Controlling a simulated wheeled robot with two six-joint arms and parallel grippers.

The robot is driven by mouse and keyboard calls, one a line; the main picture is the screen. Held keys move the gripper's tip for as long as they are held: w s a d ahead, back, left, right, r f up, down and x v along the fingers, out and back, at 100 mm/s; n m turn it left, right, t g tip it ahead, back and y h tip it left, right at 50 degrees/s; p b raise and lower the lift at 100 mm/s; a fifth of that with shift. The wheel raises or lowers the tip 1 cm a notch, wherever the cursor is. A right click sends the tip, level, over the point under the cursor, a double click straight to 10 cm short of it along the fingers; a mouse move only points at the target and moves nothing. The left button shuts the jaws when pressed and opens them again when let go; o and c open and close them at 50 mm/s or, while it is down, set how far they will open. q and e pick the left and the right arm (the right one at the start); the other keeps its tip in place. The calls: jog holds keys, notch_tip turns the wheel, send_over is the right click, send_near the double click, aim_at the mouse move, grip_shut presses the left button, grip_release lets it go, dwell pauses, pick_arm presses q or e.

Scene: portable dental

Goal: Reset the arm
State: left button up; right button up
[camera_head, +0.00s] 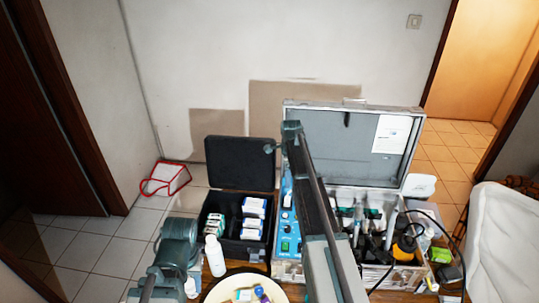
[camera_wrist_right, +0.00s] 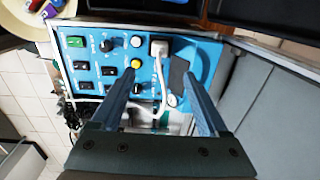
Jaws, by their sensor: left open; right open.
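My right arm (camera_head: 323,225) reaches up from the bottom middle of the head view, in front of the open metal case. In the right wrist view, my right gripper (camera_wrist_right: 158,68) is open, with nothing between its fingers. Its fingers point at the blue control panel (camera_wrist_right: 92,62), which has switches, knobs and a white plug. I cannot tell the gap to the panel. My left arm (camera_head: 178,243) shows as grey-green joints at the lower left of the head view. I cannot make out its gripper there.
The open metal case (camera_head: 350,117) holds dental handpieces and cables. A black case (camera_head: 240,163) with small boxes stands left of it. A white bottle (camera_head: 215,256) and a plate (camera_head: 222,291) with small items are in front. A white chair (camera_head: 505,240) stands at right.

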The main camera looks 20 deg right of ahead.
jog(key=s+a+f+n+b, duration=0.2)
jog(key=s+a+n, duration=0.4)
jog(key=a, duration=0.3)
jog(key=s+a+f+n+b, duration=0.3)
jog(key=s+a+n, duration=0.2)
jog(key=s+a, duration=0.3)
jog(key=s+a+f+n+b, duration=0.2)
jog(key=s+a+n, duration=0.4)
jog(key=s+n, duration=0.2)
jog(key=s+a+f+n+h+b, duration=0.1)
jog(key=s+a+f+n+b, duration=0.1)
jog(key=s+a+n, duration=0.5)
jog(key=s+n, duration=0.1)
jog(key=s, duration=0.2)
jog(key=shift+f+g, duration=0.15)
jog(key=shift+g, duration=0.25)
jog(key=shift+s, duration=0.1)
